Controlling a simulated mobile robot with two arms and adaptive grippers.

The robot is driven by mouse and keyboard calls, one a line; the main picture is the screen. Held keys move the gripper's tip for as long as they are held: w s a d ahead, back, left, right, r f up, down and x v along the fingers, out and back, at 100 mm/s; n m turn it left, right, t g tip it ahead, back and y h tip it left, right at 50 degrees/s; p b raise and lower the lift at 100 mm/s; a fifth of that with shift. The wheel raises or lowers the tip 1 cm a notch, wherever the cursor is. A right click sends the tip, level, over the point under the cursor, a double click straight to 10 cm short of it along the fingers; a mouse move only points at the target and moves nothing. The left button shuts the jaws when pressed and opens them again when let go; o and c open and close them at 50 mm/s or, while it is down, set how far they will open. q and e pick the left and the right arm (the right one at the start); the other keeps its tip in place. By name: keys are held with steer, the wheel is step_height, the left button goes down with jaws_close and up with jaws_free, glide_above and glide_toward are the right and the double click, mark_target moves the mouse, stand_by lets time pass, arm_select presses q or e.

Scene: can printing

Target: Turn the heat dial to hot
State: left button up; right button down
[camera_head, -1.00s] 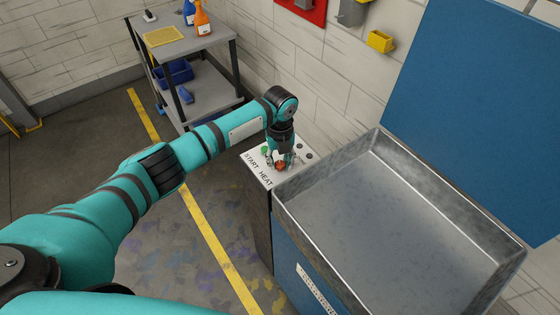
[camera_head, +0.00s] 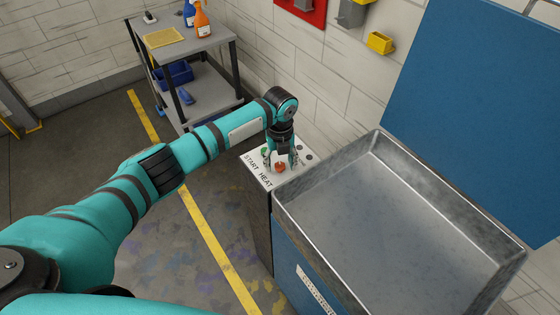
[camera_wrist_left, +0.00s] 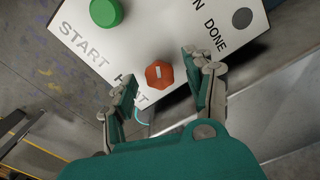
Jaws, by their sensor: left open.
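The heat dial is an orange-red knob (camera_wrist_left: 159,74) with a pale mark on it, on the white control panel (camera_wrist_left: 150,25) near the word HEAT. In the head view the dial (camera_head: 280,168) shows just below my left gripper (camera_head: 281,160). In the left wrist view my left gripper (camera_wrist_left: 163,85) is open, with one finger on each side of the dial and visible gaps between. I cannot tell how far above the panel the fingertips are. A green START button (camera_wrist_left: 106,12) is on the same panel. My right gripper is not in view.
A large metal basin (camera_head: 400,220) stands right beside the panel, with a raised blue lid (camera_head: 480,110) behind it. A grey cart (camera_head: 195,45) with bottles stands at the back left. The floor left of the panel is clear.

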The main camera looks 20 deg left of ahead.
mark_target(280, 165)
arm_select(q)
steer(key=shift+r, duration=0.15)
step_height(280, 165, up, 12)
stand_by(0.4)
steer(key=shift+f, duration=0.25)
